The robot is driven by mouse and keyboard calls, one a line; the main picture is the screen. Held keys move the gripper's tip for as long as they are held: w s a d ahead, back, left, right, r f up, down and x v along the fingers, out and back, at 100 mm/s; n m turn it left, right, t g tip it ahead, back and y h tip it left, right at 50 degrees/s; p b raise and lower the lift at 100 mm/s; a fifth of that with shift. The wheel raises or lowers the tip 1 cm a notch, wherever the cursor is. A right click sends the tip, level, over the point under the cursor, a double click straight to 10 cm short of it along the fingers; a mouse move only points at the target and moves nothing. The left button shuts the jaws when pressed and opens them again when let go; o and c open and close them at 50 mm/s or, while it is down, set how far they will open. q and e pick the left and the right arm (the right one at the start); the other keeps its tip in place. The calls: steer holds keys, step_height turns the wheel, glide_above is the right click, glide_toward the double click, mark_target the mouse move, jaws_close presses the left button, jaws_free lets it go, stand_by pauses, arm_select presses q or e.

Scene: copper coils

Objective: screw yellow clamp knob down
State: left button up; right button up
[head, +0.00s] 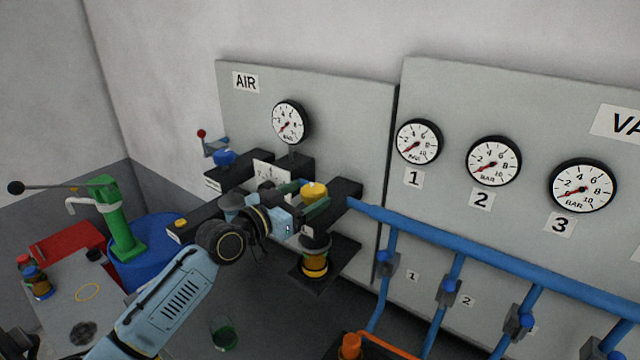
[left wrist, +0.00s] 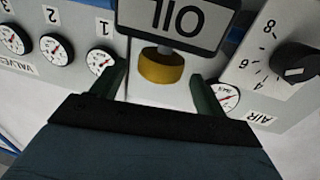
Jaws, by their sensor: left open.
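The yellow clamp knob (head: 313,189) sits on the dark block assembly in front of the AIR panel. My left gripper (head: 316,195) is at the knob, with one dark green finger on each side of it. In the left wrist view the round yellow knob (left wrist: 161,67) shows between the two spread fingers of my left gripper (left wrist: 158,76), with gaps on both sides. The gripper is open and holds nothing. A grey fitting enters the knob, and an OIL sign (left wrist: 172,22) stands close to it. My right gripper is not in view.
An amber jar (head: 315,264) hangs below the block. A green hand pump (head: 121,225) stands by a blue drum (head: 160,262).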

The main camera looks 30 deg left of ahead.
mark_target(320, 185)
arm_select(q)
steer(key=x, duration=0.5)
steer(key=shift+p, duration=0.35)
